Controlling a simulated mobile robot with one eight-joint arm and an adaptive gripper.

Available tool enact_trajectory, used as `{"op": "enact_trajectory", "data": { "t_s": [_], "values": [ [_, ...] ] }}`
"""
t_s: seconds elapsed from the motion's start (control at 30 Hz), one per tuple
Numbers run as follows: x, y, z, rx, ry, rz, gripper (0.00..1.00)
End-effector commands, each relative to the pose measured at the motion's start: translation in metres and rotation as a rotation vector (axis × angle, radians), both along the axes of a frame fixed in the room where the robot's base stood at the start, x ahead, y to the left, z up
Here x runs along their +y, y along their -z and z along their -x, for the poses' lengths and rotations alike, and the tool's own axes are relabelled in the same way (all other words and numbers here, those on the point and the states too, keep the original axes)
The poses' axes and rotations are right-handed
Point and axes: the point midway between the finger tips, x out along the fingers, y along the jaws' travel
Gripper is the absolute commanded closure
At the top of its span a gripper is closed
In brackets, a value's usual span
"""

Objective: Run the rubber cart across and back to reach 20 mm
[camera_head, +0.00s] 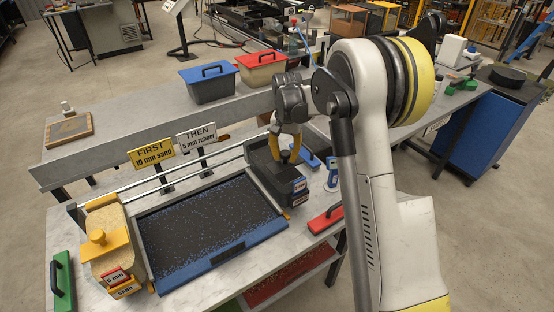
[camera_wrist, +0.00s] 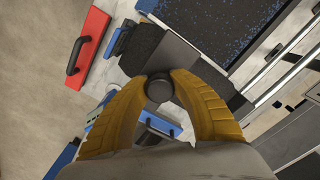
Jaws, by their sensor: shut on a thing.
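The dark rubber cart (camera_head: 268,182) stands at the right end of the blue-framed tray (camera_head: 180,272). The tray's bed is covered with dark, blue-flecked crumb, and it also shows in the wrist view (camera_wrist: 222,25). My gripper (camera_head: 290,152) reaches down over the cart, its yellow fingers shut on the cart's round black knob (camera_wrist: 160,88). The yellow-topped sand cart (camera_head: 105,250) stands at the tray's left end, with labels reading "5 mm" and "sand". Signs behind read "FIRST 10 mm sand" (camera_head: 151,152) and "THEN 5 mm rubber" (camera_head: 197,138). The crumb depth cannot be read.
Blue (camera_head: 208,84) and red (camera_head: 263,66) lidded bins stand at the back. Rails run along the tray's far side.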

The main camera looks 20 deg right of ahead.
Motion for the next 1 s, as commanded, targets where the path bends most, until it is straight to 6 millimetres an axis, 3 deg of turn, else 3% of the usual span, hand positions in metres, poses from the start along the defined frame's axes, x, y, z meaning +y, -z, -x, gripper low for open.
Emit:
{"op": "enact_trajectory", "data": {
  "t_s": [0.57, 0.6, 0.67, 1.0],
  "values": [
    [-0.0101, 0.0, -0.0023, -0.001, 0.002, 0.004, 1.0],
    [-0.0102, -0.0001, -0.0023, -0.001, 0.002, 0.004, 0.64],
    [-0.0098, -0.0001, -0.0023, -0.002, 0.002, 0.003, 0.49],
    [-0.0082, -0.0027, -0.002, 0.0, 0.001, 0.001, 0.49]
  ]
}}
